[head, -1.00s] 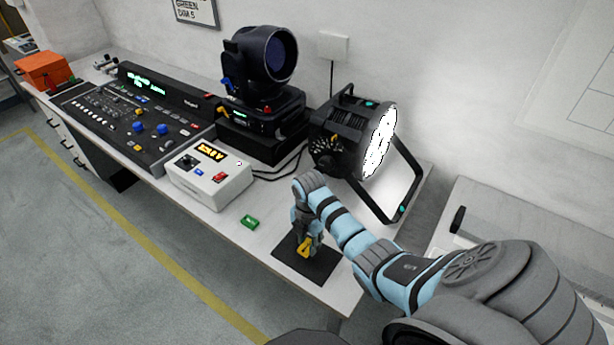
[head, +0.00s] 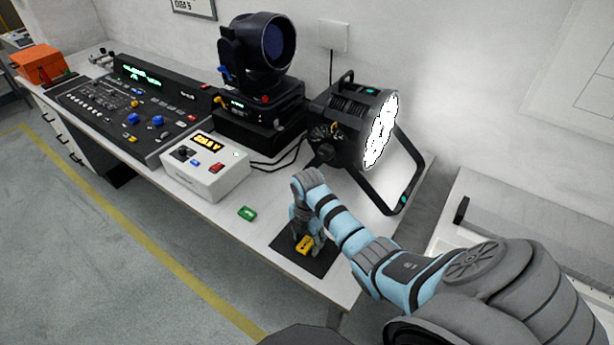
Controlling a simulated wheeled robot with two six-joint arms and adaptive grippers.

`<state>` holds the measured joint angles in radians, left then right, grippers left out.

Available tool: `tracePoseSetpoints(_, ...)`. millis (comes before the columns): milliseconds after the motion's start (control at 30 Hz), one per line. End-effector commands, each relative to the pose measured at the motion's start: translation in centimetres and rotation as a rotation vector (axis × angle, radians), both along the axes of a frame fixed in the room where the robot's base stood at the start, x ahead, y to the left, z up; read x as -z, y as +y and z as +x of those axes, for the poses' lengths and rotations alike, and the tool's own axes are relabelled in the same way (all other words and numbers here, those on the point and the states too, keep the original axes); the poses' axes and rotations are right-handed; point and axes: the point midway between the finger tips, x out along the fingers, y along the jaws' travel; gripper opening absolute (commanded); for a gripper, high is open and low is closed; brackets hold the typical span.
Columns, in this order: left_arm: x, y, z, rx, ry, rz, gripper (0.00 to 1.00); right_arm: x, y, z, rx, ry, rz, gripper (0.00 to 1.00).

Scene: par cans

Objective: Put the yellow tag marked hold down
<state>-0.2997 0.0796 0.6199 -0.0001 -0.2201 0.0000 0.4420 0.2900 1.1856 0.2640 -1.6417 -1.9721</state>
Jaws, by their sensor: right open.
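The yellow tag (head: 305,244) lies on the black mat (head: 283,248) near the front right of the bench. Its marking is too small to read. My right gripper (head: 306,240) points down just over the mat, open, with its fingers around or close beside the tag. The gripper and forearm hide part of the mat. My left gripper is not in view.
A green tag (head: 247,213) lies on the bench left of the mat. A white control box (head: 205,172), a lit par can (head: 350,130), a moving-head light (head: 258,50) and a lighting console (head: 130,115) stand behind. Bench between green tag and mat is clear.

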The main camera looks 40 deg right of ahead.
Motion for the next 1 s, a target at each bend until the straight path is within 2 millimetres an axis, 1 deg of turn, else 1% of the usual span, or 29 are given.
tracePoseSetpoints(67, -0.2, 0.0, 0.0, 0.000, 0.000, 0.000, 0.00, -0.4, 0.0, 0.0, 0.000, -0.001, -0.001, 0.48)
tracePoseSetpoints(167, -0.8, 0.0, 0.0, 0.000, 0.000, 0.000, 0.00, -2.1, 0.0, 0.1, -0.001, -0.003, -0.001, 0.48)
tracePoseSetpoints(400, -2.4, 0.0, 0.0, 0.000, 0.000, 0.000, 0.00, -8.9, -0.1, 0.1, -0.001, -0.005, -0.002, 0.48)
tracePoseSetpoints(533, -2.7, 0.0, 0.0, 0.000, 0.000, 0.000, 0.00, -11.5, -0.1, 0.1, 0.000, -0.002, 0.000, 0.48)
tracePoseSetpoints(600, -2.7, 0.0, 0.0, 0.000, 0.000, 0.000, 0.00, -12.2, -0.1, 0.0, 0.000, -0.001, 0.000, 0.48)
tracePoseSetpoints(667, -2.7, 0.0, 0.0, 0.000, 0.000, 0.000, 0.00, -12.5, -0.1, 0.0, 0.000, -0.001, -0.001, 0.48)
tracePoseSetpoints(1000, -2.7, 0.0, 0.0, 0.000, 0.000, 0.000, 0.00, -12.5, 0.0, 0.0, 0.000, 0.000, 0.000, 0.48)
